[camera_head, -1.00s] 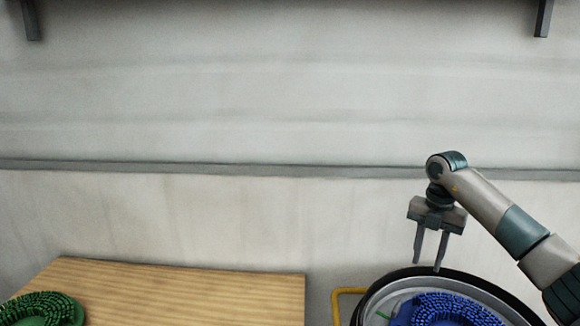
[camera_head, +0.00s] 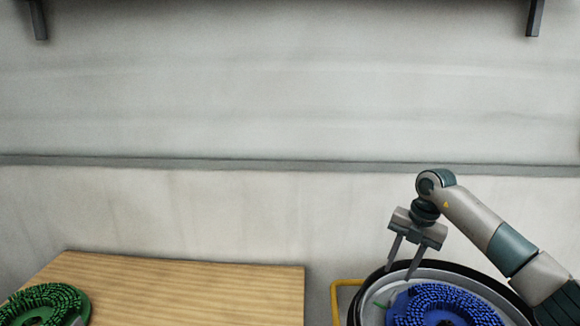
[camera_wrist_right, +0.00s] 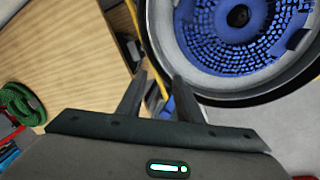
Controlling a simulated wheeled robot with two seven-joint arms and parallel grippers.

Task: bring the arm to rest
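A blue bristled brush (camera_head: 440,305) lies in the round tank (camera_head: 500,290), and the brush also shows in the right wrist view (camera_wrist_right: 225,45). My left gripper is not in view.
A wooden table (camera_head: 200,285) stands at the left, its middle bare. A green bristled brush (camera_head: 45,303) lies at its left end. The wall behind is clear, with a ledge (camera_head: 270,163).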

